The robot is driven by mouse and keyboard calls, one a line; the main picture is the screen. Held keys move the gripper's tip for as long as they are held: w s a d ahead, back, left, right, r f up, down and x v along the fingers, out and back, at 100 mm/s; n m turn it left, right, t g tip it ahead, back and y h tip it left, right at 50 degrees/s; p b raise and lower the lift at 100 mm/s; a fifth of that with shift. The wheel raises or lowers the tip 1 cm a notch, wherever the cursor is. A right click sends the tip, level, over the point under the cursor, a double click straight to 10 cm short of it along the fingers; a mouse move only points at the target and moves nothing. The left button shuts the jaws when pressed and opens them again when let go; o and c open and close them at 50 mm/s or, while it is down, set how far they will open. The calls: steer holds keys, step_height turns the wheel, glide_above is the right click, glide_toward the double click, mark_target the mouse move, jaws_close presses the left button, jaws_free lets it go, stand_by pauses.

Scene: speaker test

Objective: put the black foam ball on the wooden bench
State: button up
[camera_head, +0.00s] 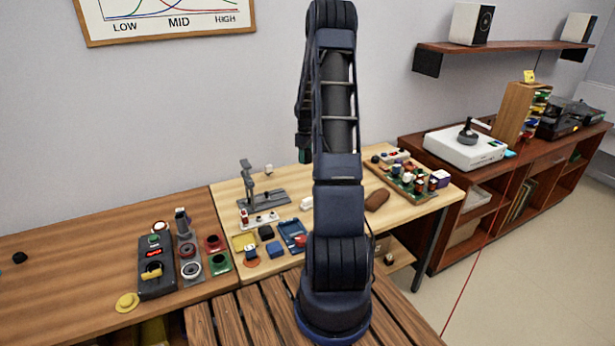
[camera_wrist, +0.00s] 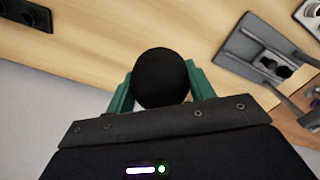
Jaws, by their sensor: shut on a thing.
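The black foam ball (camera_wrist: 160,78) is a matte round ball held between the two green fingers of my gripper (camera_wrist: 160,85) in the wrist view. In the head view my gripper (camera_head: 304,156) shows only as a small teal part left of my arm, above the light workbench, and I cannot make out the ball there. A slatted wooden bench (camera_head: 230,318) lies at the bottom of the head view, partly hidden behind my arm.

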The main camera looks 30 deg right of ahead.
mark_target(306, 181)
step_height(306, 181, down, 10)
steer(key=shift+f, duration=0.25)
stand_by(0.3)
steer(key=o, duration=0.9)
steer(key=shift+f, duration=0.15)
steer(key=shift+o, duration=0.2)
